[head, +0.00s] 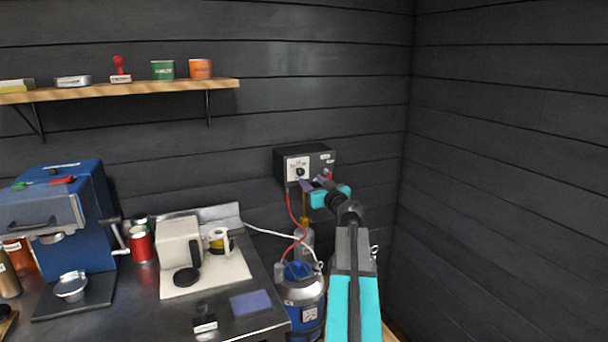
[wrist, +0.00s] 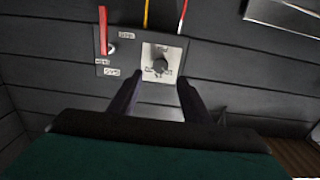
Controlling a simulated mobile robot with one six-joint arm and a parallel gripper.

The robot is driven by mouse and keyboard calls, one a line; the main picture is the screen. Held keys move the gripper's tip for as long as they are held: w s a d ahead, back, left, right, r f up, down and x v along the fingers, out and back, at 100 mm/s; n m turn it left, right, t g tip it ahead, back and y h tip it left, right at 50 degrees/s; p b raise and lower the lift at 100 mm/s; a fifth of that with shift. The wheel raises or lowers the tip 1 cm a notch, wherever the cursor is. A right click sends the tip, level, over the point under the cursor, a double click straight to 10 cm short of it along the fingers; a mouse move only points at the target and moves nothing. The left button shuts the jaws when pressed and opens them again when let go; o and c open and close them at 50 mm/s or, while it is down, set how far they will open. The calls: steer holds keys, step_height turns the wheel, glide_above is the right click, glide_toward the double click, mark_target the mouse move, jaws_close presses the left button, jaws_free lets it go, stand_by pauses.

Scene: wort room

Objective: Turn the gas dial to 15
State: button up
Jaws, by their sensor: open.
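The gas dial (head: 299,172) is a small dark knob on a white scale plate, on the front of a black wall box (head: 322,162). In the wrist view the box looks upside down, and the dial (wrist: 160,65) shows just beyond my fingertips. My gripper (head: 312,183) is open in front of the box, low and to the right of the dial in the head view. In the wrist view my gripper (wrist: 158,80) has one finger on each side of the dial's line, with nothing between them. Contact cannot be told. The scale numbers and pointer are too small to read.
Red, yellow and white lines run from the box; a red hose (head: 293,210) hangs below it. A blue gas vessel (head: 303,293) stands below. A steel counter (head: 245,285) with a blue machine (head: 62,205) is at left. A shelf (head: 150,88) hangs above.

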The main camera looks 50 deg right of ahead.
mark_target(302, 173)
steer(key=shift+p+x, duration=0.95)
steer(key=shift+x, duration=3)
steer(key=shift+c, duration=0.4)
